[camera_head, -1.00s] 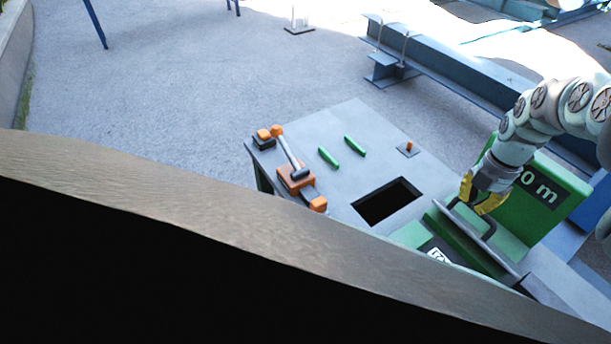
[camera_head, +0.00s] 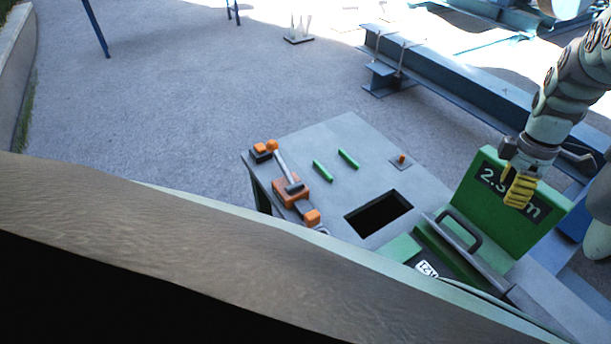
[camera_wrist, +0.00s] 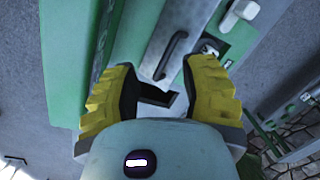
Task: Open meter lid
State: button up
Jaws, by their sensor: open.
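The meter is a green box with an upright green panel (camera_head: 518,201) marked with white figures, at the right of the table in the head view. A grey plate, apparently the lid (camera_head: 483,262), stands tilted in front of the panel and carries a dark handle (camera_head: 462,228). My gripper (camera_head: 520,193) is in front of the panel's upper part, above and right of the handle, and holds nothing. In the wrist view the yellow fingers of my gripper (camera_wrist: 160,100) are spread apart, with the handle (camera_wrist: 170,55) beyond them and not between the pads.
The grey table (camera_head: 335,140) has a dark rectangular opening (camera_head: 379,213). Green bars (camera_head: 348,159), an orange-and-grey clamp device (camera_head: 290,190) and a small orange peg (camera_head: 402,159) sit on it. A blue steel beam (camera_head: 450,75) lies behind. A brown edge (camera_head: 150,220) crosses the foreground.

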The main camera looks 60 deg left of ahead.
jog(key=s+a+r+m+y+p, duration=0.1)
jog(key=s+a+r+m, duration=0.1)
jog(key=a+r+m, duration=0.3)
jog(key=m+b, duration=0.2)
jog(key=b, duration=0.2)
send_near(461, 220)
notch_tip(461, 220, down, 7)
jog(key=p, duration=0.3)
jog(key=shift+s+d, duration=0.15)
jog(key=shift+s+f, duration=0.1)
jog(key=shift+f, duration=1.05)
jog(key=shift+f, duration=0.1)
grip_shut()
jog(key=shift+d, duration=0.1)
